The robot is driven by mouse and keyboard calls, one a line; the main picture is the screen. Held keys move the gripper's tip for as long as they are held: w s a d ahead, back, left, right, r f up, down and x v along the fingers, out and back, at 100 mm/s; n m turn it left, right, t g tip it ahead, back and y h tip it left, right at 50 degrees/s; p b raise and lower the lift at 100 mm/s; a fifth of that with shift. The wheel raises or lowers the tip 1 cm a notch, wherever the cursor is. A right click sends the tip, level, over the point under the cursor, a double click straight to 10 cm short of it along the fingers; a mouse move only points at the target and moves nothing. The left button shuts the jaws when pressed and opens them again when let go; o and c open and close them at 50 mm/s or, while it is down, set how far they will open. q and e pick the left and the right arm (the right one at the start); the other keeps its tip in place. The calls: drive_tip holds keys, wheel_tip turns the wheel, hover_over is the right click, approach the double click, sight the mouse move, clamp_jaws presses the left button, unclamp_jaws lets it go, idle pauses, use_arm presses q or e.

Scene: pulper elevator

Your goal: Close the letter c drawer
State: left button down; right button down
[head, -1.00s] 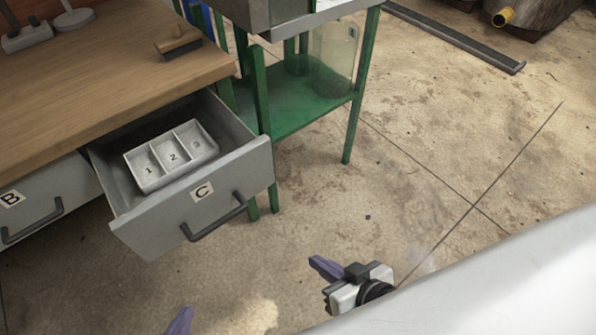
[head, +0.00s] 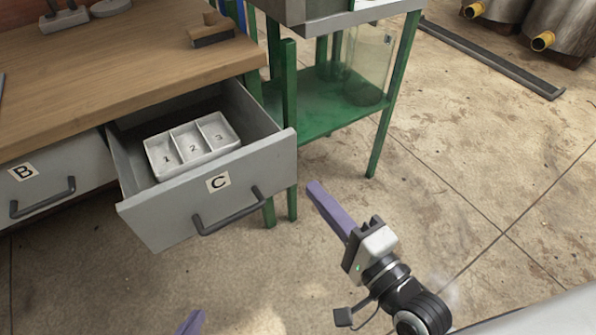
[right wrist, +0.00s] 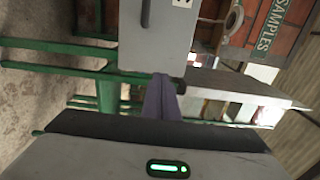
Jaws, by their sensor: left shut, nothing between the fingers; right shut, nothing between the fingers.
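The letter C drawer (head: 206,207) is pulled open from the wooden bench. Its grey front has a C label and a dark bar handle (head: 229,211). The drawer front also shows in the right wrist view (right wrist: 158,40), with part of the handle. My right gripper (head: 316,187) is shut and empty, just right of the drawer front's right edge and apart from the handle. Its purple fingers (right wrist: 161,82) show closed together in the right wrist view. My left gripper (head: 197,316) shows only as a purple fingertip at the bottom edge; the rest is out of view.
A white tray (head: 178,172) with compartments numbered 1, 2 and 3 lies in the drawer. The B drawer (head: 52,184) is at left, seemingly shut. A green metal stand (head: 289,130) is close by the drawer's right side. The floor in front is clear.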

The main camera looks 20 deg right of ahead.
sight(288, 159)
drive_tip(key=b+x, duration=0.1)
drive_tip(key=x, duration=0.5)
drive_tip(key=shift+w, duration=0.35)
drive_tip(key=shift+w+a, duration=0.1)
drive_tip(key=shift+w, duration=0.1)
use_arm(q)
drive_tip(key=shift+s+d+f, duration=0.15)
drive_tip(key=shift+f, duration=0.1)
